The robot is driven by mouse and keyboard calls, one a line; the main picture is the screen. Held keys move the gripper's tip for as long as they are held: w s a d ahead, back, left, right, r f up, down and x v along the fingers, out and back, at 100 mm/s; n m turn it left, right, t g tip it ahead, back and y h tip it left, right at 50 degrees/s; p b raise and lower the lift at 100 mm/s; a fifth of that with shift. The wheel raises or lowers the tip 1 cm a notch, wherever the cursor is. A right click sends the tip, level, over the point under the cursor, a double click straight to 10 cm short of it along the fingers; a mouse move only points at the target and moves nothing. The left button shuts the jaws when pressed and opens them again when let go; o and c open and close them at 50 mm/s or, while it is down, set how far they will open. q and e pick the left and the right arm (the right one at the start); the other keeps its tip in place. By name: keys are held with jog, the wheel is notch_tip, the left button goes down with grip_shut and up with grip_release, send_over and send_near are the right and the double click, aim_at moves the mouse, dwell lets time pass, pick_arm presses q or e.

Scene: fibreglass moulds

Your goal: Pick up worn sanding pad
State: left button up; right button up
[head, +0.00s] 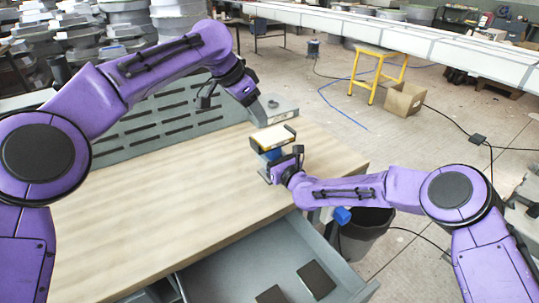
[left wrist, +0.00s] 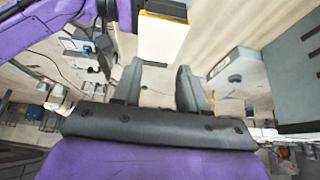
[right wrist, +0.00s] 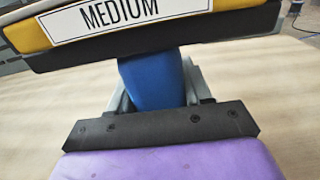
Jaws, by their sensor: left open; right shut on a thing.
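My right gripper (head: 273,168) is shut on the blue handle (right wrist: 152,82) of a sanding block, which it holds above the table's right part. On the block is a pad (head: 272,138) with a pale face, a yellow layer and dark ends. In the right wrist view its yellow side (right wrist: 30,38) carries a label reading MEDIUM. The pad also shows in the left wrist view (left wrist: 163,38), just beyond my left fingertips. My left gripper (head: 257,112) is open and empty, above and beside the pad, apart from it. Wear on the pad cannot be told.
The wooden table (head: 150,215) is mostly clear. A grey box (head: 283,110) with a knob stands at its back right, near my left gripper. A slotted grey panel (head: 165,128) runs along the back. An open drawer (head: 225,275) in front holds dark pads (head: 316,279). A bin (head: 366,228) stands right.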

aim_at(268, 137)
pick_arm(q)
jog(key=o, duration=0.7)
jog(key=shift+w+d+f, duration=0.1)
jog(key=shift+d+f, duration=0.1)
jog(key=shift+d, duration=0.1)
jog(key=o, duration=0.4)
jog(key=r, duration=0.1)
jog(key=a+r+y, duration=0.1)
jog(key=r, duration=0.1)
jog(key=shift+r, duration=0.3)
jog(key=shift+g, duration=0.3)
jog(key=x, duration=0.7)
jog(key=s+x, duration=0.1)
jog(key=x, duration=0.3)
jog(key=shift+w+a+f, duration=0.1)
jog(key=shift+a+f, duration=0.15)
jog(key=shift+f, duration=0.25)
